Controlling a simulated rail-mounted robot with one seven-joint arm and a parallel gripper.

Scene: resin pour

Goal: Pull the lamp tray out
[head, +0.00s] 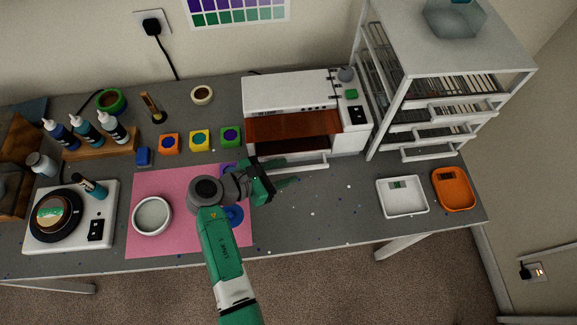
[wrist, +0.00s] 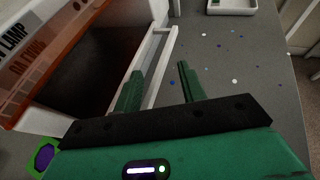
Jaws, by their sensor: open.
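The white lamp box (head: 290,92) with a brown-orange front window stands at the back of the bench. Its lamp tray has a white bar handle (head: 302,163) along the front; the handle also shows in the wrist view (wrist: 165,58). My gripper (head: 285,173) is open and empty at the left end of the handle, low over the bench. In the wrist view, the fingers (wrist: 160,70) straddle the line of the bar, one on each side. I cannot tell how deep the bar lies between them. The box's dark interior (wrist: 95,65) shows under the window.
A pink mat (head: 170,240) with a round white bowl (head: 152,216) lies left of my gripper. A white rack (head: 440,70) stands right of the box. A white tray (head: 402,197) and an orange tray (head: 454,190) lie farther right. Bench in front of the box is mostly clear.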

